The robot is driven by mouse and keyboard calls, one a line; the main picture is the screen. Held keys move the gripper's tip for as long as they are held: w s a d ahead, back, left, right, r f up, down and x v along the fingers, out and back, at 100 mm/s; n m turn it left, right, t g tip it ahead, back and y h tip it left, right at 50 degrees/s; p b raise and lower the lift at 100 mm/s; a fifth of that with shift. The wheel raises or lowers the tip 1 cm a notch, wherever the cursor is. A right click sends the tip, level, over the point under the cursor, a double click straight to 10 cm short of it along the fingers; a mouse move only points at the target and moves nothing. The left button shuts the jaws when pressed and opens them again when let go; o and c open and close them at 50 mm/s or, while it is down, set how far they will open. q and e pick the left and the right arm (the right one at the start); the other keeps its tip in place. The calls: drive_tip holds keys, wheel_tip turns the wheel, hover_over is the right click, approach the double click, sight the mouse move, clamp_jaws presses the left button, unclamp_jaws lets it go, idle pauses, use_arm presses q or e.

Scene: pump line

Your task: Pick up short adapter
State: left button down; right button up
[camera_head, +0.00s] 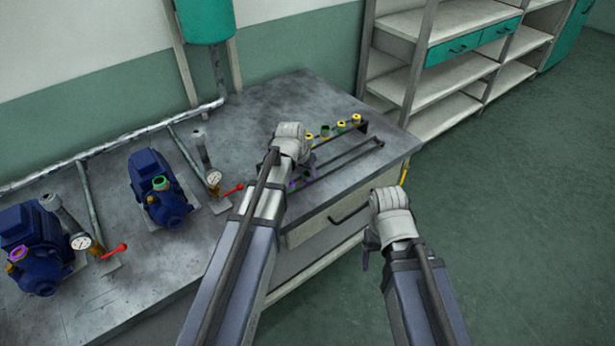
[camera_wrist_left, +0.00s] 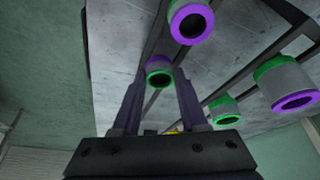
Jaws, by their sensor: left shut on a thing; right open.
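My left gripper (camera_head: 304,166) points down over the rack on the bench, partly hidden by its own wrist in the head view. I cannot tell from these views whether the adapter is clear of the rack. Other adapters show around it in the left wrist view: a purple-ringed one (camera_wrist_left: 190,22), a green-ringed one (camera_wrist_left: 224,112) and a green and purple one (camera_wrist_left: 287,86). My right gripper (camera_head: 367,260) is open, off the bench's front right.
The dark rack (camera_head: 350,156) carries several yellow-ringed and green-ringed parts along its back rail. Two blue pumps (camera_head: 158,178) (camera_head: 28,240) with gauges and red-handled valves stand left on the metal bench (camera_head: 262,110). Shelves (camera_head: 440,70) stand behind right.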

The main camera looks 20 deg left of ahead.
sight(307, 174)
use_arm(q)
wheel_tip(307, 174, up, 10)
drive_tip(key=p, duration=1)
